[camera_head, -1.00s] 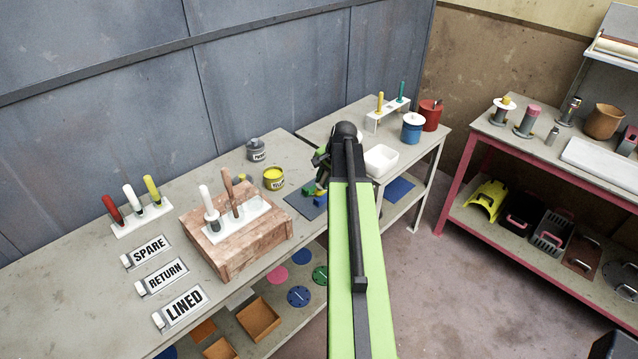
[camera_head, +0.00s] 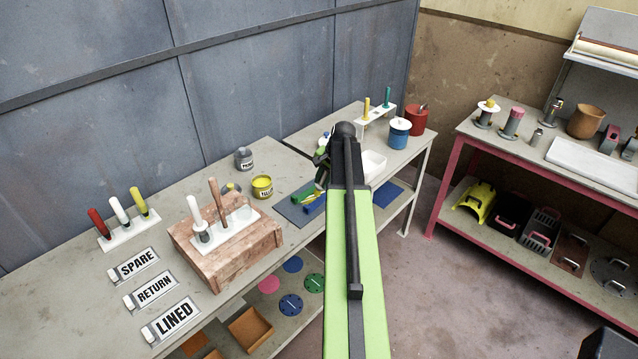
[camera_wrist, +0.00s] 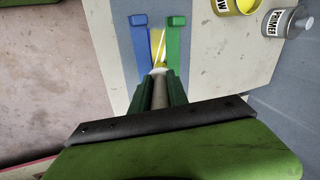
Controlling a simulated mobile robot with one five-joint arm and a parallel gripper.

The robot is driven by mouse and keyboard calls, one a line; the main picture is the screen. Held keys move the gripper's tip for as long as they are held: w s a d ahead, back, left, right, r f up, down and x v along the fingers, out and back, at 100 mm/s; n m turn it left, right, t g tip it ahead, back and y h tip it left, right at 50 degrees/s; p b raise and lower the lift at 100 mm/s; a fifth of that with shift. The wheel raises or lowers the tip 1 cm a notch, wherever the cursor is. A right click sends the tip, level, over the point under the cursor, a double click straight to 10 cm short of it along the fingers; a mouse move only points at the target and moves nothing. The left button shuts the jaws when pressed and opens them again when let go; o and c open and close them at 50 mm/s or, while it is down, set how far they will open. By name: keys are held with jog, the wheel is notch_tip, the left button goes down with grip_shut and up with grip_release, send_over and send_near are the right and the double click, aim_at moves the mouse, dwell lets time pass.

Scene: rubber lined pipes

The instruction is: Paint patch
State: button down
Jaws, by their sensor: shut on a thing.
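My gripper (camera_wrist: 159,88) is shut on a slim pale grey handle (camera_wrist: 160,86), seen in the wrist view; its far end meets a yellow area. The yellow patch (camera_wrist: 157,42) has a white streak and lies between a blue strip (camera_wrist: 141,48) and a green strip (camera_wrist: 177,42). I cannot tell whether the tool's tip touches it. A yellow paint tin (camera_head: 262,187) and a grey primer tin (camera_head: 244,159) stand behind the mat. My arm partly hides the gripper in the head view.
A wooden block (camera_head: 225,262) with a white tool tray stands left of the mat. A rack (camera_head: 127,228) of coloured handles and sign plates are farther left. A white tub (camera_head: 373,165), a blue pot (camera_head: 399,134) and a red pot (camera_head: 417,120) stand beyond my arm.

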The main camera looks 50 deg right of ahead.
jog(key=shift+d, duration=2.25)
notch_tip(320, 180, up, 6)
jog(key=p, duration=0.6)
jog(key=shift+r, duration=0.1)
notch_tip(320, 180, up, 3)
jog(key=p, duration=0.3)
